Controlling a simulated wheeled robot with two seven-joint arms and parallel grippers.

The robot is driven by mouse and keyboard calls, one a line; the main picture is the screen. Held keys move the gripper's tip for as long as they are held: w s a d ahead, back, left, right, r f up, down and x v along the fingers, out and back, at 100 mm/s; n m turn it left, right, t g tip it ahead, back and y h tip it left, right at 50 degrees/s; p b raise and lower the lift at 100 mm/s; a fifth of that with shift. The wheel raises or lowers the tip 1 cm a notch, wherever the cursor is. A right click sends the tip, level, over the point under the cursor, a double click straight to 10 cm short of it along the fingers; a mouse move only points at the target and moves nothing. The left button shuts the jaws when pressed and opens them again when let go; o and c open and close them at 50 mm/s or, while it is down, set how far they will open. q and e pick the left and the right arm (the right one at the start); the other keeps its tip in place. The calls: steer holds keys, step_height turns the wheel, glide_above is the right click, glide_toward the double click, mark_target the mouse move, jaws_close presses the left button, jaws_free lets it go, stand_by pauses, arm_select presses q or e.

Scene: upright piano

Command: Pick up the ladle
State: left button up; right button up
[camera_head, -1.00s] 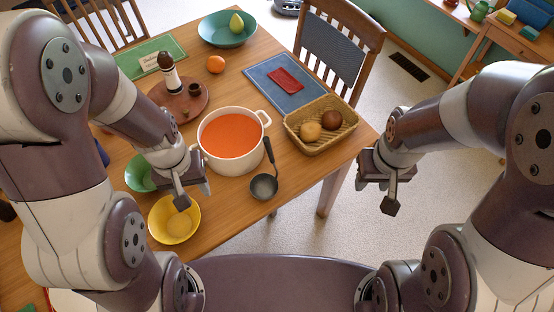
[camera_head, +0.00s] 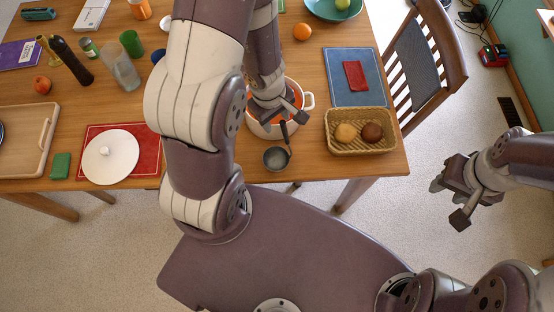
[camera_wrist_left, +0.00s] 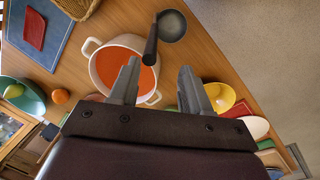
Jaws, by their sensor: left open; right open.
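The ladle (camera_head: 277,158) has a dark handle and a grey bowl, and lies near the table's front edge beside the pot. In the left wrist view the ladle (camera_wrist_left: 172,26) lies beyond my fingertips, its handle pointing toward the pot. The white pot (camera_head: 307,101) holds orange-red soup, and my left arm partly hides it. My left gripper (camera_head: 284,117) is over the pot, close to the ladle's handle; it is open and empty in the left wrist view (camera_wrist_left: 158,78). My right gripper (camera_head: 455,203) is open and empty, off the table at the right.
A wicker basket (camera_head: 359,148) with two round items stands right of the ladle. A blue mat (camera_head: 343,92) with a red cloth (camera_head: 355,75) lies behind it. A chair (camera_head: 425,62) stands at the table's right side.

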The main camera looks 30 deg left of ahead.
mark_target(284, 123)
arm_select(q)
steer(key=d+f, duration=0.1)
steer(key=w+f+b, duration=0.1)
steer(key=shift+w+d+f, duration=0.2)
steer(key=shift+d+f, duration=0.15)
steer(key=shift+d, duration=0.05)
step_height(284, 123, down, 3)
steer(key=b, duration=0.2)
steer(key=shift+w+d+b, duration=0.1)
steer(key=shift+b, duration=0.2)
steer(key=shift+a+f, duration=0.1)
steer(key=shift+a, duration=0.3)
steer(key=shift+d, duration=0.2)
steer(key=shift+c, duration=1.2)
steer(key=shift+d, duration=0.1)
jaws_close()
arm_select(e)
steer(key=f, duration=0.2)
steer(key=d+f, duration=0.1)
steer(key=f, duration=0.1)
steer(key=shift+w+f, duration=0.2)
steer(key=shift+f, duration=0.1)
